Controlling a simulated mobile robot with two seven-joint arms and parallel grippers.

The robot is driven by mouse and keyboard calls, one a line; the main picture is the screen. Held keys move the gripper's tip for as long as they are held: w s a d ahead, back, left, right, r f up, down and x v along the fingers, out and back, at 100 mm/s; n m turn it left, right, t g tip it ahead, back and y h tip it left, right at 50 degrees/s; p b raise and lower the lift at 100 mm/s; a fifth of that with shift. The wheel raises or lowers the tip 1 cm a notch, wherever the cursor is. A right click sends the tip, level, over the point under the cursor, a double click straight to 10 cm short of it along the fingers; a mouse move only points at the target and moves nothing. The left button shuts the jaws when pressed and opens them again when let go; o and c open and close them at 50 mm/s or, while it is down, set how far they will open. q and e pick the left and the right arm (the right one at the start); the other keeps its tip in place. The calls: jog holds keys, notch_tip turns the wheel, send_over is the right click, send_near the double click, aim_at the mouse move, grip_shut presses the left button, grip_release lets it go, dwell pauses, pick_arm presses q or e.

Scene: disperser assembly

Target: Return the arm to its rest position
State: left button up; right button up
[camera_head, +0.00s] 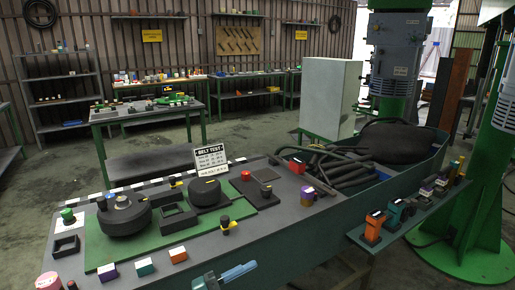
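Neither of my arms and neither gripper can be made out in the head view. A light-blue object (238,274) sticks in at the bottom edge beside the bench front. It is cut off by the frame, and I cannot tell what it is. The dark workbench (290,222) carries a green mat (152,240) with two round dark disperser parts. One round part (125,218) is on the left and the other (205,192) is to its right. A square dark frame (178,217) sits between them. A "BELT TEST" sign (211,158) stands behind the mat.
A side shelf (415,215) holds orange and teal tools. A green column base (465,245) stands at right. Open floor lies behind the bench.

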pick_arm(q)
jog(key=s+a+f+n+y, duration=0.6)
jog(key=s+f+n+y, duration=0.1)
jog(key=f+n, duration=0.3)
jog(key=s+a+f+n+t+y, duration=0.1)
jog(key=s+a+f+n+y, duration=0.6)
jog(key=s+f+n+y, duration=0.1)
jog(key=shift+s+a+f+n+t, duration=0.15)
jog(key=shift+s+f+n+t, duration=0.15)
jog(key=shift+s+f+n, duration=1.1)
pick_arm(e)
jog(key=shift+w, duration=0.1)
pick_arm(q)
jog(key=shift+w+r+n, duration=0.3)
jog(key=shift+r+n, duration=0.1)
jog(key=shift+r, duration=0.15)
pick_arm(e)
jog(key=shift+s+f, duration=0.3)
jog(key=shift+s, duration=0.1)
